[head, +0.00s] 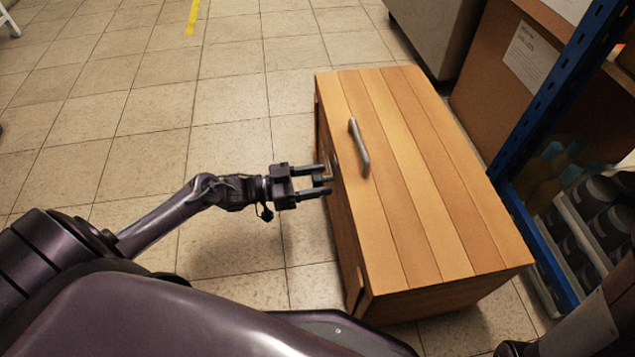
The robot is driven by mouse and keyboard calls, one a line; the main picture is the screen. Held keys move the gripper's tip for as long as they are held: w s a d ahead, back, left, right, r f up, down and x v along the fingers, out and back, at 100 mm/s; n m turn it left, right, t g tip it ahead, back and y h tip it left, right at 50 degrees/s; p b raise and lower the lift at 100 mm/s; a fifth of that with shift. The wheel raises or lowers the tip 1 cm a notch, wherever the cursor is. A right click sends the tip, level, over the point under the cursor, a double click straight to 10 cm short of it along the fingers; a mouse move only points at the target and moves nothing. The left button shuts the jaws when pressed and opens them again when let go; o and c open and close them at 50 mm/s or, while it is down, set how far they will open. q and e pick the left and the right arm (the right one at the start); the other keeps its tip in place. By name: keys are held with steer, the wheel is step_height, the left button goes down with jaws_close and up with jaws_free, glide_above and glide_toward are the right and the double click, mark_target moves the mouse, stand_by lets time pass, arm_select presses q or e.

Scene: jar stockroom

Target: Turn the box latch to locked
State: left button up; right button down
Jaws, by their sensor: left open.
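A wooden box (420,180) with a planked lid stands on the tiled floor, right of centre. The lid is down and carries a grey metal handle (359,148). A small metal latch (334,165) shows at the upper edge of the box's left side. My left gripper (326,180) is open at that side, its two fingertips close to the latch. I cannot tell whether they touch it, or which way the latch is turned. My right gripper is not in view.
A blue rack post (545,95) and shelves with bottles and dark jars (605,205) stand close to the box's right. A cardboard box (515,60) and a grey cabinet (437,35) are behind it. The floor (130,100) at the left is clear.

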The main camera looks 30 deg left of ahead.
arm_select(q)
steer(key=shift+w+d, duration=0.1)
steer(key=c, duration=1)
